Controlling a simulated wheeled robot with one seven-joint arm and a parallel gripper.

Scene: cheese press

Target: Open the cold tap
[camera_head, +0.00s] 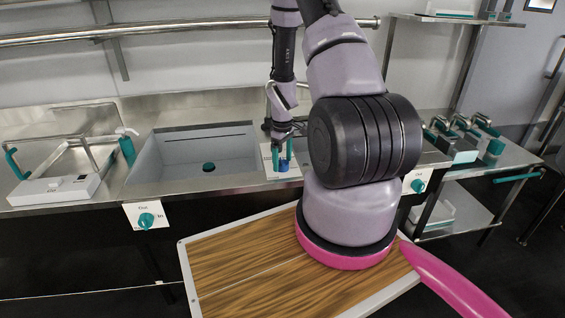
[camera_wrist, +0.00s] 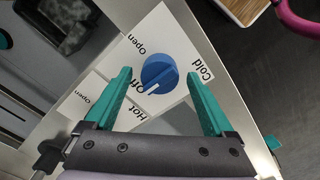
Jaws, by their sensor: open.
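The cold tap is a round blue knob (camera_wrist: 159,74) on a white label plate marked Cold, Open and Off. Its white pointer line is on the side toward the word Off. In the head view the blue knob (camera_head: 283,166) shows low between my fingers, at the right end of the sink. My gripper (camera_wrist: 163,98) is open, with one teal finger on each side of the knob in the picture. I cannot tell whether the fingers touch it. The hot tap's knob is hidden; only its label (camera_wrist: 138,112) shows beside my gripper.
The sink basin (camera_head: 180,160) lies left of my gripper. A teal knob on a white plate (camera_head: 146,220) is on the counter front, and another (camera_head: 418,186) is at the right. A wooden board (camera_head: 235,265) lies in front, below my arm.

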